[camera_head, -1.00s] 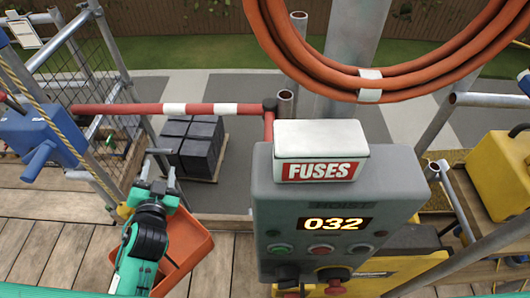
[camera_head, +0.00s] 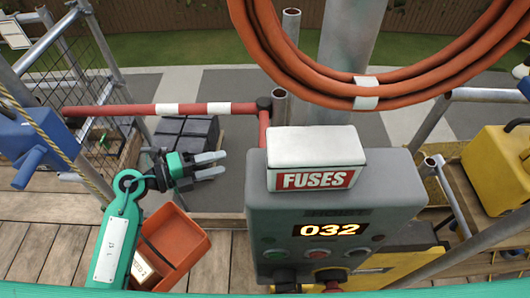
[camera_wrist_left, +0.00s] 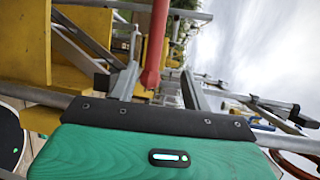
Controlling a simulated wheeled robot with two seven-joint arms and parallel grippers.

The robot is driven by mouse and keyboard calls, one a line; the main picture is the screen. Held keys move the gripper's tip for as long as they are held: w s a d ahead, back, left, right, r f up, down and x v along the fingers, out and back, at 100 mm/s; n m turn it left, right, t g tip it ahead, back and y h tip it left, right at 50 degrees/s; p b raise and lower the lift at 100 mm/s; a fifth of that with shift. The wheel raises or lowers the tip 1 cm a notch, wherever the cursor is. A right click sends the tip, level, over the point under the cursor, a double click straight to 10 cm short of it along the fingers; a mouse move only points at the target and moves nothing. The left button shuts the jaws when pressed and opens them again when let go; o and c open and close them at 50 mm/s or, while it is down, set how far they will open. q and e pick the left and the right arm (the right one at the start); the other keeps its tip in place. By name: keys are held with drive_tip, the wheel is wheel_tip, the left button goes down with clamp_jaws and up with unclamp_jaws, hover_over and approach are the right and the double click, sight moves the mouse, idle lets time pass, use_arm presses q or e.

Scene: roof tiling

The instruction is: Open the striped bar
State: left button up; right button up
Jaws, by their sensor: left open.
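The striped bar (camera_head: 150,110), red with white bands, runs level across the gap in the deck. Its right end meets a dark cap and a short red upright piece (camera_head: 263,130) beside the hoist box. My left gripper (camera_head: 222,163) is open and empty, with its fingers pointing right, below the bar in the head view and left of the hoist box. In the left wrist view, a red bar (camera_wrist_left: 155,45) lies between the open fingers (camera_wrist_left: 158,88) in the picture, ahead of them; I cannot see contact. My right gripper is not in view.
A grey hoist box (camera_head: 335,215) reading 032, with a white FUSES box (camera_head: 316,150) on top, stands right of the gripper. An orange hose coil (camera_head: 370,90) hangs above.

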use_arm(q)
drive_tip(key=p+x, duration=0.1)
drive_tip(key=x, duration=0.3)
drive_tip(key=p+x, duration=0.1)
drive_tip(key=x, duration=0.3)
drive_tip(key=p+x, duration=0.1)
drive_tip(key=x, duration=0.3)
drive_tip(key=shift+d+f+p, duration=0.3)
drive_tip(key=shift+d+f, duration=0.05)
drive_tip(key=shift+f, duration=0.1)
drive_tip(key=shift+w+d+f, duration=0.2)
drive_tip(key=shift+d, duration=0.25)
clamp_jaws()
drive_tip(key=shift+a+g, duration=0.1)
drive_tip(key=shift+g, duration=0.2)
